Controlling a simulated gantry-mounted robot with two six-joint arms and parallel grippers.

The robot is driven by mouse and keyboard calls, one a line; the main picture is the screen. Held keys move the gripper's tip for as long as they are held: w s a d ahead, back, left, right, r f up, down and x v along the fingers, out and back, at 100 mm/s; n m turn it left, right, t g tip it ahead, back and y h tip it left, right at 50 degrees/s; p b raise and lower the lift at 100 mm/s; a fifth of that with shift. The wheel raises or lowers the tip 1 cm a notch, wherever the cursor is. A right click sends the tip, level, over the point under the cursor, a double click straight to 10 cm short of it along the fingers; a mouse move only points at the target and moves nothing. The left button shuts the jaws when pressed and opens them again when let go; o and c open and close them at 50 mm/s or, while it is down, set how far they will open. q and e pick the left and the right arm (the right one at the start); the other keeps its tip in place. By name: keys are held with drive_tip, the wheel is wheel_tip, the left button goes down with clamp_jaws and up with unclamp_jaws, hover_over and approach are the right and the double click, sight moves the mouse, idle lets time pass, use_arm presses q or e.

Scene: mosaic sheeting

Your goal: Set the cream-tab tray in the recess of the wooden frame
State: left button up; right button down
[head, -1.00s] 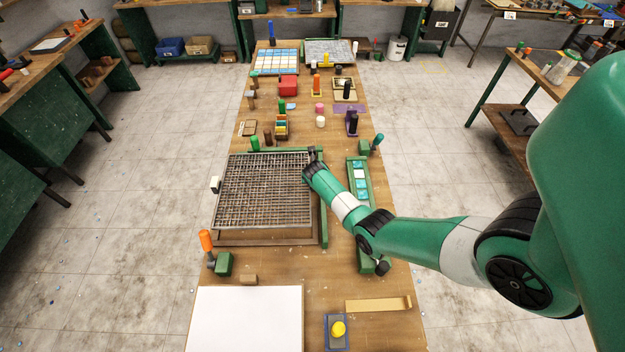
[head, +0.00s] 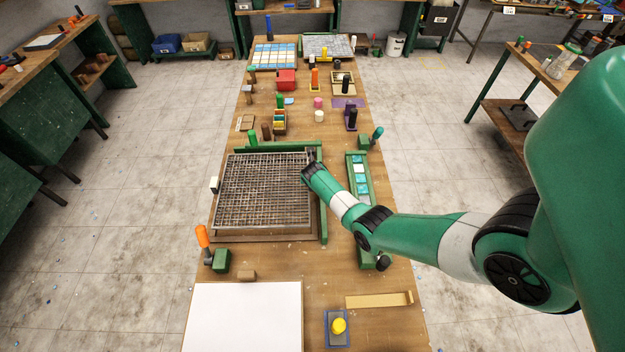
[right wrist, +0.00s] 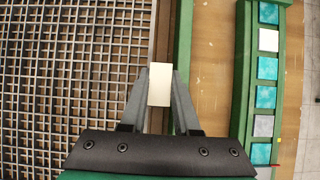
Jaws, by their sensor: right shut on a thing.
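The cream-tab tray (head: 262,190) is a grey wire-grid tray over the wooden frame (head: 262,237). A cream tab (head: 214,184) shows on its left side. My right gripper (head: 310,162) is at the tray's right side. In the right wrist view, my right gripper (right wrist: 159,95) is shut on a cream tab (right wrist: 160,82) beside the grid. The frame has green rails along its far and right sides. Brown wood shows in front of the tray and between its right edge and the right rail. Whether the tray touches the recess floor cannot be told. My left gripper is out of view.
A green rack of teal and white tiles (head: 360,176) stands right of the frame. An orange-handled tool (head: 202,237) and green block (head: 221,260) stand at the near left. A white board (head: 245,315) lies in front. Several handled items crowd the far table.

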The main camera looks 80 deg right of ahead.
drive_tip(key=shift+f, duration=0.15)
drive_tip(key=shift+f+b, duration=1.3)
drive_tip(key=shift+f, duration=0.2)
drive_tip(key=shift+f+b, duration=0.35)
drive_tip(key=shift+f, duration=0.05)
drive_tip(key=c, duration=0.6)
unclamp_jaws()
drive_tip(key=shift+w, duration=0.2)
drive_tip(key=shift+o, duration=0.2)
drive_tip(key=shift+s, duration=0.1)
drive_tip(key=p+v, duration=0.6)
drive_tip(key=v, duration=0.5)
drive_tip(key=shift+a+r, duration=0.2)
drive_tip(key=shift+r, duration=0.05)
